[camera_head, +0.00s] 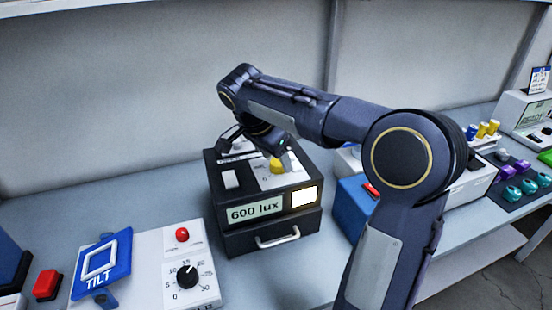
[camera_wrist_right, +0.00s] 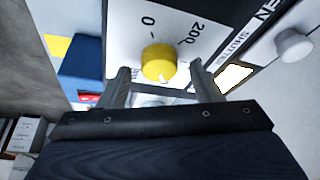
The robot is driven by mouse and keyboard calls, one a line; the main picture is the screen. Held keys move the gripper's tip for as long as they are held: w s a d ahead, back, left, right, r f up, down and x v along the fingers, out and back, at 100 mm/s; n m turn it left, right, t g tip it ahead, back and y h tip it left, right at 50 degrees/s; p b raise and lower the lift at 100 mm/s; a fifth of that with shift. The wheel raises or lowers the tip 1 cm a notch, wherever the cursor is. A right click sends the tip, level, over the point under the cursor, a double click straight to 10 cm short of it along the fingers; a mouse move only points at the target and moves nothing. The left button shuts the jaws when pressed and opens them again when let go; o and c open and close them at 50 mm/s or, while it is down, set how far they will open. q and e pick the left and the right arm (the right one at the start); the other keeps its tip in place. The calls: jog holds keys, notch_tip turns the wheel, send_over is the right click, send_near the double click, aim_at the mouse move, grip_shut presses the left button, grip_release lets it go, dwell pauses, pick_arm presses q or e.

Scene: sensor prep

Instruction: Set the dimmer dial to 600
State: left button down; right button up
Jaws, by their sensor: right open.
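The dimmer dial is a yellow knob (camera_wrist_right: 158,63) on the pale top panel of a black box (camera_head: 258,242). The dial also shows in the head view (camera_head: 277,165), partly hidden by my right arm. The box's display (camera_head: 256,210) reads "600 lux", and a lit panel (camera_head: 305,197) glows beside it. In the right wrist view, marks "0" and "200" show near the dial; its other marks are hidden. My right gripper (camera_wrist_right: 160,72) is open, with its fingers on either side of the dial and visible gaps to it. My left gripper is not in view.
The box has a silver drawer handle (camera_head: 278,237) and a white shutter knob (camera_wrist_right: 294,45). At left are a blue TILT plate (camera_head: 101,268), a red button (camera_head: 47,284) and a black dial (camera_head: 187,277). A blue bin (camera_head: 352,205) stands right of the box.

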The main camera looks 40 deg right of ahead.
jog(key=v, duration=0.6)
jog(key=shift+r, duration=0.35)
jog(key=shift+a, duration=0.15)
jog(key=s+a+f+n+t+y, duration=0.1)
jog(key=s+a+f+n+y, duration=0.1)
jog(key=s+a+f+n, duration=0.2)
jog(key=s+a+f+n+t+y, duration=0.2)
jog(key=s+f+n, duration=0.4)
jog(key=s, duration=0.4)
jog(key=s+a+f+n+t+y, duration=0.2)
jog(key=s+a+f+n+y, duration=0.2)
jog(key=s+a, duration=0.3)
jog(key=shift+f+n, duration=0.45)
jog(key=shift+n, duration=0.25)
